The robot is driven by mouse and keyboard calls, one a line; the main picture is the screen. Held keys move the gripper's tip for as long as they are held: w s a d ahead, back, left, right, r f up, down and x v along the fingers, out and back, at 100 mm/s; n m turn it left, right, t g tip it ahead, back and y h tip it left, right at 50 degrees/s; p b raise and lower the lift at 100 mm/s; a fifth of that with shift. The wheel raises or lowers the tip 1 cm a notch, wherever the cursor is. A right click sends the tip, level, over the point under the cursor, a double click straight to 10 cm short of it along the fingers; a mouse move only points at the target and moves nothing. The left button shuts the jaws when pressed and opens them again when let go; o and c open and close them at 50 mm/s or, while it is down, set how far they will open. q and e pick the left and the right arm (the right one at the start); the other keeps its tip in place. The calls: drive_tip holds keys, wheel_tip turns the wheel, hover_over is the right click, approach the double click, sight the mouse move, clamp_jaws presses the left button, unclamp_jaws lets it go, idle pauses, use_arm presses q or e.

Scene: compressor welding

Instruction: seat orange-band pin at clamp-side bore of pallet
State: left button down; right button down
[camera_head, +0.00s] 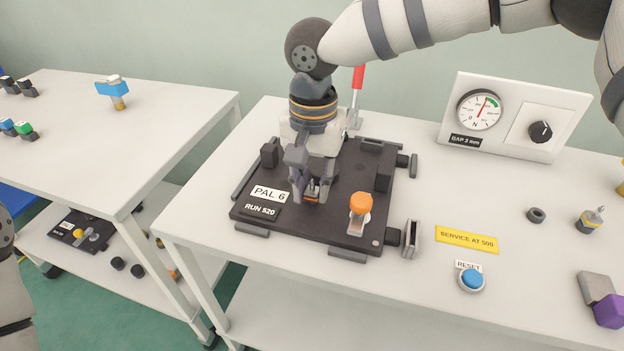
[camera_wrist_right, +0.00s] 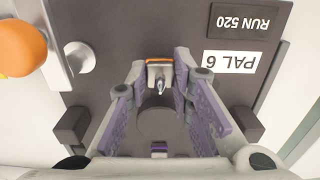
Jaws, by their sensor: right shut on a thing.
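The dark pallet (camera_head: 335,225), labelled PAL 6 and RUN 520, lies on the right-hand table. My right gripper (camera_head: 311,196) reaches down over its middle, fingers low near the surface, and is shut on the orange-band pin. In the wrist view the pin (camera_wrist_right: 160,78) shows a grey body and an orange edge between the fingers (camera_wrist_right: 163,75). A red-handled clamp (camera_head: 357,82) stands behind the gripper, its base partly covered. The bore is not visible, and I cannot tell whether the pin touches the pallet. My left gripper is out of view.
An orange knob (camera_head: 361,203) on a metal piece stands at the pallet's front right. A gauge panel (camera_head: 512,115), blue reset button (camera_head: 471,279), dark ring (camera_head: 536,215) and purple-grey part (camera_head: 606,310) lie to the right. The left table (camera_head: 75,165) holds a blue-topped part (camera_head: 113,88).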

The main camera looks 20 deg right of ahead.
drive_tip(key=shift+f, duration=0.4)
drive_tip(key=shift+f, duration=0.1)
idle(0.3)
drive_tip(key=c, duration=1.3)
unclamp_jaws()
wheel_tip(320, 180, up, 12)
